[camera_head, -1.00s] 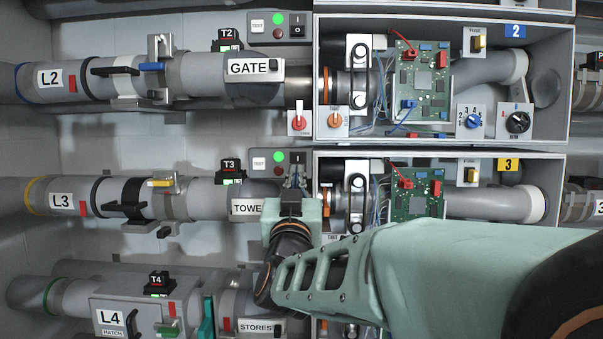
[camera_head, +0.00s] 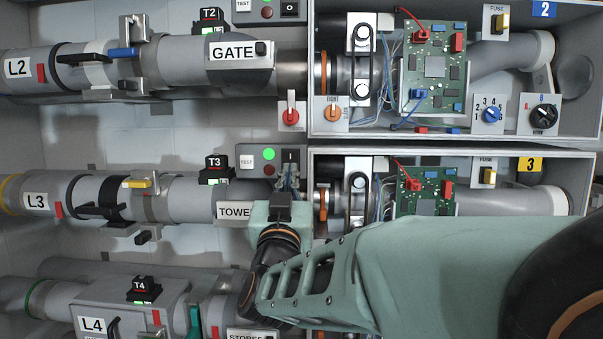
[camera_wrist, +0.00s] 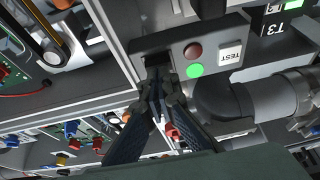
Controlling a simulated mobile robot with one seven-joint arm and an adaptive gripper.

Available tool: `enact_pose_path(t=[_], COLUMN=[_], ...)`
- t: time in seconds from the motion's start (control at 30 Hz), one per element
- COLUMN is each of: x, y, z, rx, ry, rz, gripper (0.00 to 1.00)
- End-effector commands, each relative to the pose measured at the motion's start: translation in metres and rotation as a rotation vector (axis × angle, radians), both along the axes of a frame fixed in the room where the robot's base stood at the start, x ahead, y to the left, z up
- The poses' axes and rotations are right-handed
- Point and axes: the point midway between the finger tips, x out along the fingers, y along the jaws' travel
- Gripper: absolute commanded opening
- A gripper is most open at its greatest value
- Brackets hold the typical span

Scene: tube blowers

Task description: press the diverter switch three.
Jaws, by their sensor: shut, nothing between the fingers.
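The line-three control panel (camera_head: 256,161) sits above the TOWER label. It has a TEST button, a lit green lamp, a red button and a dark rocker switch (camera_head: 291,156) at its right end. My gripper (camera_head: 289,170) is shut and empty, with its fingertips at the lower edge of that rocker. In the wrist view, the fingertips (camera_wrist: 156,78) are close in front of the dark rocker (camera_wrist: 154,72) and partly cover it. I cannot tell whether they touch it. The panel (camera_wrist: 200,50) also shows there, with its green lamp lit.
Open boxes with green circuit boards (camera_head: 421,190) lie right of the panel. The GATE pipe and a red rotary knob (camera_head: 291,114) are above. The line-three pipe (camera_head: 185,200) runs left, with a T3 device (camera_head: 216,170) above it. The box wall is close to my fingers.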

Motion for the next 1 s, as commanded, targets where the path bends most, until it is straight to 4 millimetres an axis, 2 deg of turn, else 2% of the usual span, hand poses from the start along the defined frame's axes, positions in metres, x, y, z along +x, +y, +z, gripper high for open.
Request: enact_pose_path(t=[0.37, 0.73, 0.83, 1.0], x=[0.000, 0.008, 0.008, 0.008], y=[0.000, 0.000, 0.000, 0.000], z=[-0.002, -0.012, -0.004, -0.004], rx=[0.000, -0.002, -0.002, -0.003], ry=[-0.004, -0.086, -0.093, -0.092], rz=[0.000, 0.000, 0.000, 0.001], gripper=[0.00, 0.00, 0.00, 0.00])
